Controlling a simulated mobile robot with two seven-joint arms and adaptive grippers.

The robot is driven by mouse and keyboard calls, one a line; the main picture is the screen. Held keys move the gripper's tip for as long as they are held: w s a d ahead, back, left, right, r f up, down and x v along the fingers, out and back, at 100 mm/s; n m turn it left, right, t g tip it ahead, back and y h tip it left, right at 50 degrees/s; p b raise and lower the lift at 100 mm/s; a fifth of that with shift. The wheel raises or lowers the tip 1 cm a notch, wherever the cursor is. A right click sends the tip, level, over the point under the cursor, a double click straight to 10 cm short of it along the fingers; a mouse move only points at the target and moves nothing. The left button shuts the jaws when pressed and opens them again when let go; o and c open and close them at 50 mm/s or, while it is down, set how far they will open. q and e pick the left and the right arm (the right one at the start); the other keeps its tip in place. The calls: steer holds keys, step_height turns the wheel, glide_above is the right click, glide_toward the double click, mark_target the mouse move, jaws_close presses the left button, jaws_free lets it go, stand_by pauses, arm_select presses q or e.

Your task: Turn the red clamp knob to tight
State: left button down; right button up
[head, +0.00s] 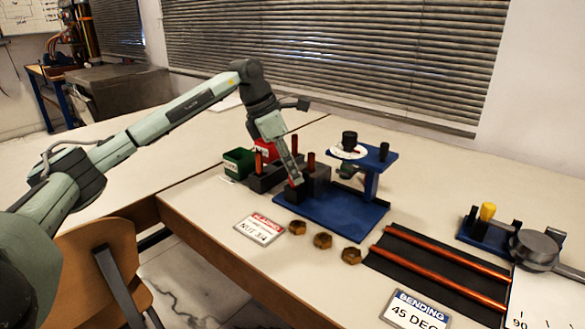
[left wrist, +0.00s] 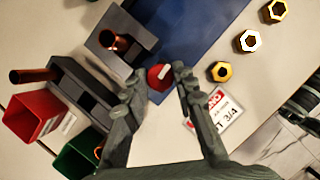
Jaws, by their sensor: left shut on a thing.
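The red clamp knob (head: 296,182) sits at the left corner of the blue base plate (head: 335,213). In the left wrist view the knob (left wrist: 159,77) shows a pale mark on top. My left gripper (head: 293,178) reaches down onto the knob from above. In the left wrist view its two fingers (left wrist: 158,84) are on either side of the knob, shut on it. The fingers hide part of the knob in the head view. Which way the pale mark stands against any tight marking cannot be told. My right gripper is not in view.
Dark blocks with upright copper tubes (head: 311,160) stand just behind the gripper, near a green bin (head: 238,163) and a red bin (head: 265,149). A blue gauge stand (head: 372,180) is to the right. Several brass nuts (head: 322,241) and a sign (head: 260,229) lie in front.

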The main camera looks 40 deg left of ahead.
arm_select(q)
steer(key=c, duration=1.2)
jaws_free()
steer(key=v, duration=1.2)
steer(key=shift+d, duration=0.1)
